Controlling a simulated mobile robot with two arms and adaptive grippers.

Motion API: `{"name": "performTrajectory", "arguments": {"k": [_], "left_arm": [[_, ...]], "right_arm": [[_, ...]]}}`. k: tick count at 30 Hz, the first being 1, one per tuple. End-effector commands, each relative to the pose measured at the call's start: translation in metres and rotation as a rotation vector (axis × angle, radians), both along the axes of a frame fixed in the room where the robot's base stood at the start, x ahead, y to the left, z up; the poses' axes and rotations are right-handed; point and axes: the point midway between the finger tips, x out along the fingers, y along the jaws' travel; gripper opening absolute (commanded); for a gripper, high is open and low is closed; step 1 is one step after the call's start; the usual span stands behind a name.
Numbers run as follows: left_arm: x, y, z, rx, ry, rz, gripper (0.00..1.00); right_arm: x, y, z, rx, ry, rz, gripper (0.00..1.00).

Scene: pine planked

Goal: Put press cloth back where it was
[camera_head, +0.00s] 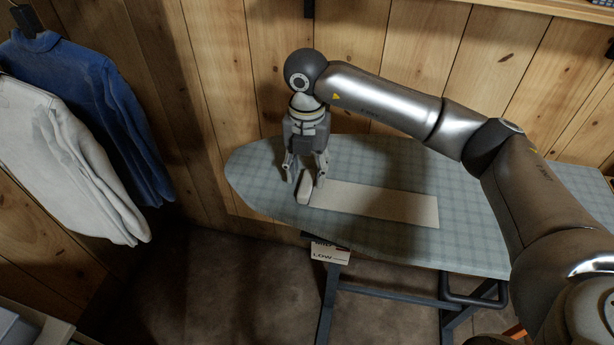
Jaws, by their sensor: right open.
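A flat beige strip of cloth (385,206), which looks like the press cloth, lies lengthwise on the blue checked ironing board (262,165). My right gripper (305,173) points down over the board at the left end of the strip. Its fingers are apart. A small pale elongated object (304,190) shows between and just in front of the fingers; I cannot tell what it is or whether the fingers touch it. The gripper and this object partly hide the strip's left end. My left gripper is not in view.
A blue sweater (82,85) and a white sweater (60,165) hang at the left. A sign reading "LOW" (330,255) hangs under the board's front edge. A plank wall stands behind the board, with a shelf (560,8) at upper right. The board's left end is clear.

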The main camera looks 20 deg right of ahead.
Motion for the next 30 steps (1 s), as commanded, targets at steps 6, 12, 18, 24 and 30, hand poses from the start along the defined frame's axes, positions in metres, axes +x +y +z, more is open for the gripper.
{"name": "performTrajectory", "arguments": {"k": [6,12,18,24,30], "left_arm": [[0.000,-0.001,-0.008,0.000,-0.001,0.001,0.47],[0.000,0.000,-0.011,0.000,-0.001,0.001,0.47],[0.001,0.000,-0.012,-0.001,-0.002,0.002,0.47],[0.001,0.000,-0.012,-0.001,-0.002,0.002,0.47],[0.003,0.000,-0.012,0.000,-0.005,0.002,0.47]], "right_arm": [[0.001,0.001,0.049,0.001,-0.006,0.000,0.44],[0.001,0.001,0.082,0.002,-0.003,0.001,0.44],[0.000,0.001,0.094,0.000,0.000,0.001,0.44],[0.000,0.001,0.095,0.000,0.000,0.001,0.44],[0.000,0.001,0.094,0.000,0.000,0.001,0.44]]}}
